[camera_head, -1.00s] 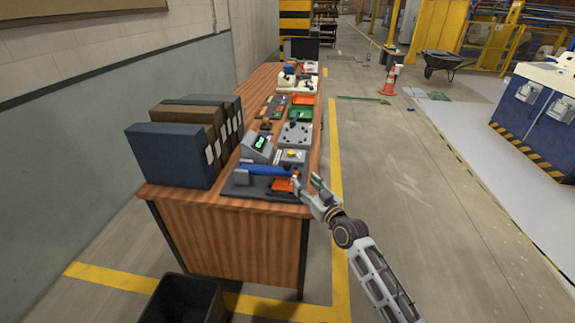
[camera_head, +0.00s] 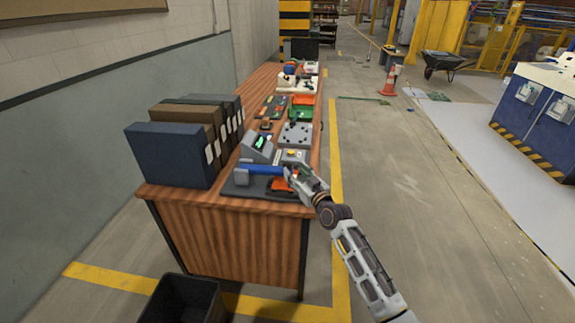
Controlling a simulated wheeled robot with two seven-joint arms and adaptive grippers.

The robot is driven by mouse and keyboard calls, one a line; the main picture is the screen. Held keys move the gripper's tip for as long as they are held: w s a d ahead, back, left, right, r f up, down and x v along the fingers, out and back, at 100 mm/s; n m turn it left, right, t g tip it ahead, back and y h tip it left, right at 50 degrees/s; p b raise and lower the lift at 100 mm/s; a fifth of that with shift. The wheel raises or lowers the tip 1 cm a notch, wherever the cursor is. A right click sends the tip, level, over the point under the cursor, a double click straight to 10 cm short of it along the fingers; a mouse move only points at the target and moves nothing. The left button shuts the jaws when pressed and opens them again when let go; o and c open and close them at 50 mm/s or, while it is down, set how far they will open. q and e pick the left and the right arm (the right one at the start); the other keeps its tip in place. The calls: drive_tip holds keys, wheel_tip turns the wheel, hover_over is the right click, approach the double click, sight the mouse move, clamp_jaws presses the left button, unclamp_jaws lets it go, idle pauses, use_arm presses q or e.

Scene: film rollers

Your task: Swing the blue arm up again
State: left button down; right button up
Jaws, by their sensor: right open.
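The blue arm (camera_head: 262,169) lies about level over a dark base plate (camera_head: 248,188) at the near end of the wooden bench. Its left end meets a grey block (camera_head: 241,177) on the plate. An orange part (camera_head: 279,185) sits on the plate under the arm's right end. My right gripper (camera_head: 290,177) is open at the right end of the blue arm, above the orange part. It partly hides that end, and I cannot tell whether the fingers touch the arm. My left gripper is not in view.
A grey device with a green display (camera_head: 258,146) and a box with a yellow button (camera_head: 292,155) stand just behind the plate. Binders (camera_head: 172,154) line the bench's left side. A black bin (camera_head: 184,298) stands on the floor in front.

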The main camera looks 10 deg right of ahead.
sight(290, 166)
drive_tip(key=shift+x, duration=1.45)
drive_tip(key=shift+w+a, duration=0.25)
drive_tip(key=shift+w, duration=0.4)
drive_tip(key=shift+b+x, duration=0.5)
drive_tip(key=shift+x, duration=0.9)
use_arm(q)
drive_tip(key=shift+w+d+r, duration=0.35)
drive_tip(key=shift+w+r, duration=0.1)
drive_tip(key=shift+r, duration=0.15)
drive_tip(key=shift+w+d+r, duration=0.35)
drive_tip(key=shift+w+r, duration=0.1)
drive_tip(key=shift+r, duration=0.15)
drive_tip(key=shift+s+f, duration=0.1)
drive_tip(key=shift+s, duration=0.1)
use_arm(e)
drive_tip(key=shift+c, duration=1)
clamp_jaws()
